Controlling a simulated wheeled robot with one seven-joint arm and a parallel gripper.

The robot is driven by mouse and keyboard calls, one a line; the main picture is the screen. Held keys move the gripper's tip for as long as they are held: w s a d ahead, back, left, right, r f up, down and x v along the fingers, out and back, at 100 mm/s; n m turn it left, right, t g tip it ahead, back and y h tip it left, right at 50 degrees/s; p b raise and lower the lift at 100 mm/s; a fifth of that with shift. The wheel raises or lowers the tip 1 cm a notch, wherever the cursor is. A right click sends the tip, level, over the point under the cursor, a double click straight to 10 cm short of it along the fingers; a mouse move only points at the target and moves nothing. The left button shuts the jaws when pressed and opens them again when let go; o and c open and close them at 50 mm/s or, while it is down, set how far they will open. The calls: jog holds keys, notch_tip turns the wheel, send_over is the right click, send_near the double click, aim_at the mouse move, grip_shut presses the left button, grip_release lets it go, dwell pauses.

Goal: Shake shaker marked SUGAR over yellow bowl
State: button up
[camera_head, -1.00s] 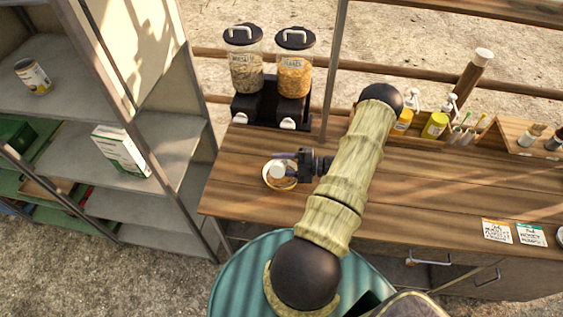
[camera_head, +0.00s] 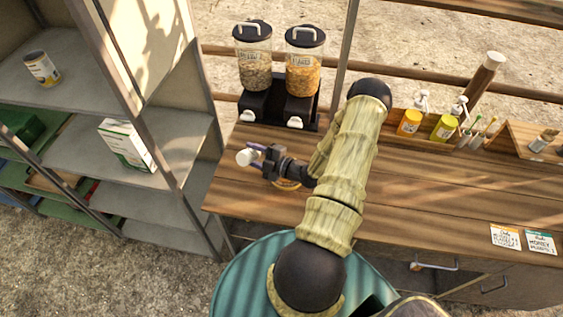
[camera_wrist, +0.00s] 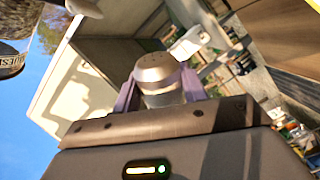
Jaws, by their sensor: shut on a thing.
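My gripper (camera_head: 258,156) is shut on a whitish shaker (camera_head: 246,157), held at the left end of the wooden counter, up and left of the bowl. In the wrist view the shaker (camera_wrist: 158,75) shows a metal cap with small holes, between two purple fingers. No SUGAR marking can be read on it. The shaker is not over the bowl in the head view. The wrist view is strongly tilted.
Two cereal dispensers (camera_head: 278,75) stand behind my gripper. A grey shelf unit (camera_head: 170,130) is to the left. Bottles in a wooden rack (camera_head: 425,145) stand at the back right. Two cards (camera_head: 522,240) lie at the front right; the counter's middle right is clear.

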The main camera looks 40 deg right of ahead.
jog(key=w+a+f+m+h+b, duration=0.1)
jog(key=w+a+m+h, duration=0.1)
jog(key=a, duration=0.6)
jog(key=w+a+f+m+t+h+b, duration=0.1)
jog(key=w+a+m+h, duration=0.1)
jog(key=a+h, duration=0.3)
jog(key=a, duration=0.3)
jog(key=shift+w+a+f+m, duration=0.2)
jog(key=shift+a+m, duration=0.15)
jog(key=shift+m, duration=0.05)
jog(key=shift+d, duration=0.1)
